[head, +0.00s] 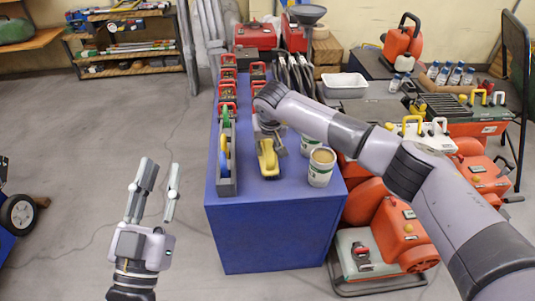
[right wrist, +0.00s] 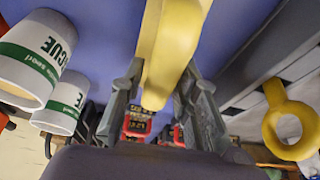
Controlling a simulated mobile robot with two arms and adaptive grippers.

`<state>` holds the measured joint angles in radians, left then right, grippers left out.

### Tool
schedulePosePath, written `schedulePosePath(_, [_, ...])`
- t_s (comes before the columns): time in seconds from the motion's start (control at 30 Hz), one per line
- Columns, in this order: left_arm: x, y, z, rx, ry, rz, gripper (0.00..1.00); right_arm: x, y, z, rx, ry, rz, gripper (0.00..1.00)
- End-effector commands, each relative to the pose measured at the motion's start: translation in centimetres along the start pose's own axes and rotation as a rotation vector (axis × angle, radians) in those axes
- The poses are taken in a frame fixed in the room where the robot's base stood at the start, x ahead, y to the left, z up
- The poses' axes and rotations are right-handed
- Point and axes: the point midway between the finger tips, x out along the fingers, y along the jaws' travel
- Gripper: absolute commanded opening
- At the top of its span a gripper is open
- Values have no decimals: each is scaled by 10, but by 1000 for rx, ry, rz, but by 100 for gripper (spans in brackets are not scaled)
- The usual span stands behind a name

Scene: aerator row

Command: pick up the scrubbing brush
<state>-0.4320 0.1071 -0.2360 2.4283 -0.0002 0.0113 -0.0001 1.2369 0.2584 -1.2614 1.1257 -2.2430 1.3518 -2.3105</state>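The yellow scrubbing brush (head: 268,160) is at the top of the blue bench, just below the end of my right arm in the head view. My right gripper (head: 272,141) is over it, partly hidden by the wrist. In the right wrist view the brush's yellow body (right wrist: 172,45) runs between the two fingers of my right gripper (right wrist: 163,68). The fingertips appear to touch it on both sides. Its underside is hidden. My left gripper (head: 161,167) is open and empty over the floor, left of the bench.
The blue bench (head: 270,235) also bears a grey tray (head: 227,187) with coloured rings left of the brush, white-and-green cups (head: 320,170) on its right, and red items behind. Orange machines (head: 400,235) crowd the right side. The floor at left is mostly clear.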

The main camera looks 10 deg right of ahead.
Motion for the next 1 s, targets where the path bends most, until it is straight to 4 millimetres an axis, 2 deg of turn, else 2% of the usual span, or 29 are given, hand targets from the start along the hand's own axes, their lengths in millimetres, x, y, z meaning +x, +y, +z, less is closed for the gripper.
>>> schedulePosePath(0.4, [0,0,0,0,-1,0,30,0,0,0,0,0,0,0])
schedulePosePath(0.8, [0,0,0,0,-2,0,30,-1,0,-1,0,1,0,0])
schedulePosePath(1.0, [0,-2,7,2,-47,-3,30,-10,0,-5,0,2,1,0])
